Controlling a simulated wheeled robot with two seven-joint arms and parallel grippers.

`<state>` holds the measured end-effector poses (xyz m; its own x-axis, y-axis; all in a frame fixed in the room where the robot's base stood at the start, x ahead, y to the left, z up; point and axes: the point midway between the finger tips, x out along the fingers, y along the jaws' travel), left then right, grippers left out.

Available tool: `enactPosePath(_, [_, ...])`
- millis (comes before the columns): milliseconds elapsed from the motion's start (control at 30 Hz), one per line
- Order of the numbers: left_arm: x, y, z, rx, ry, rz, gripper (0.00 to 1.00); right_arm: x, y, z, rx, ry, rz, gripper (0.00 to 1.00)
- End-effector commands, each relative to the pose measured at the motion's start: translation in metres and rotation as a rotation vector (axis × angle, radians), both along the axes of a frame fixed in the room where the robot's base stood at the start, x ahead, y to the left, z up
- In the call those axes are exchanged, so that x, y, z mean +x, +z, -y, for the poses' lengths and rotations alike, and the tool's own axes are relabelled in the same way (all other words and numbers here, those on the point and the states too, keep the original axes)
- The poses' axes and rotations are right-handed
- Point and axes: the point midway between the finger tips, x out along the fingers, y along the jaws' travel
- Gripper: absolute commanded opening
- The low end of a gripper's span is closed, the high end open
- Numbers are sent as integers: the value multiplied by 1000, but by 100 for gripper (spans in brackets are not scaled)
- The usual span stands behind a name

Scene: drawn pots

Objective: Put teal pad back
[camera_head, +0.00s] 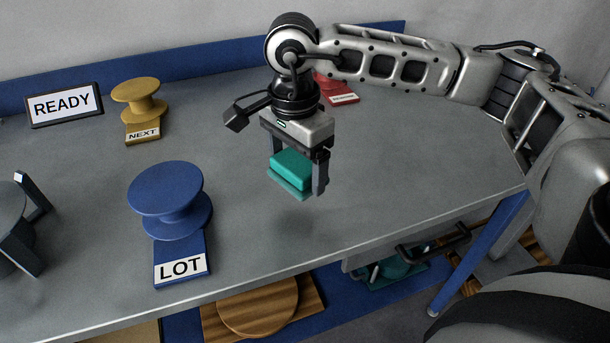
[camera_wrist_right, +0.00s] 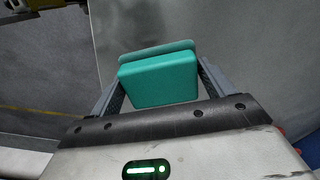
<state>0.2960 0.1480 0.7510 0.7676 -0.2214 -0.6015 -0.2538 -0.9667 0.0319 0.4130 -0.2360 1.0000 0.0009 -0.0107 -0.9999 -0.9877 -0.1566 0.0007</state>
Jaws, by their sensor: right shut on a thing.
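The teal pad (camera_head: 293,163) is a thick rounded block with a thinner teal flange along one side. My right gripper (camera_head: 296,176) is shut on it and holds it above the grey table, a faint shadow below. In the right wrist view the pad (camera_wrist_right: 160,80) sits between the two dark fingers of the gripper (camera_wrist_right: 158,88), with the flange on its far side.
A blue spool-shaped stand (camera_head: 165,195) with a LOT plate is left of the pad. A yellow stand (camera_head: 138,92) marked NEXT and a READY sign (camera_head: 64,105) stand farther back. A red stand (camera_head: 343,98) is partly hidden behind my right gripper. Dark bars (camera_head: 20,248) show at the left edge.

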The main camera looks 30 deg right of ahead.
Motion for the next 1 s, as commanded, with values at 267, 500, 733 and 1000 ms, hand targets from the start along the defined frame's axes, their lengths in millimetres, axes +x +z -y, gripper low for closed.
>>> enactPosePath(267, [4, 4, 1, -8, 13, 4, 47, 8, -23, 18, 0, -1, 0, 60])
enactPosePath(500, [4, 13, 0, -5, 14, 5, 47, 10, -54, 23, 0, 0, -2, 60])
enactPosePath(733, [3, 9, -2, -1, 16, -1, 47, 10, -61, 23, 0, 0, 2, 60])
enactPosePath(1000, [2, 4, -2, 0, 16, -5, 47, 10, -64, 23, 0, 1, 2, 92])
